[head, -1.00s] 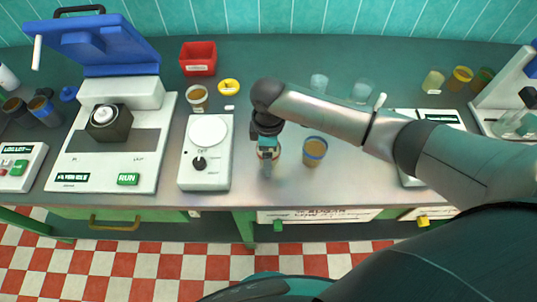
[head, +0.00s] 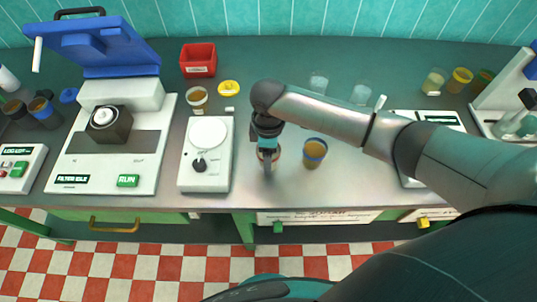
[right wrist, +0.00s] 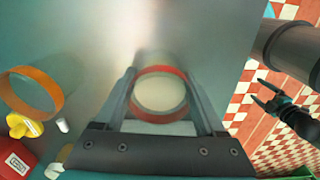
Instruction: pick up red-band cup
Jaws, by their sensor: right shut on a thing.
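The red-band cup (right wrist: 160,92) sits between the two fingers of my right gripper (right wrist: 163,100) in the right wrist view, its red rim and pale inside facing the camera. In the head view only a little of the cup (head: 276,155) shows around my right gripper (head: 268,160), which is shut on it over the front part of the bench. I cannot tell whether the cup's base touches the bench. My left gripper (right wrist: 275,100) shows small at the right of the right wrist view, over the floor, empty with fingers apart.
An orange-banded cup (head: 197,98), yellow ring (head: 228,88) and red bin (head: 198,60) are behind. The bench front is clear.

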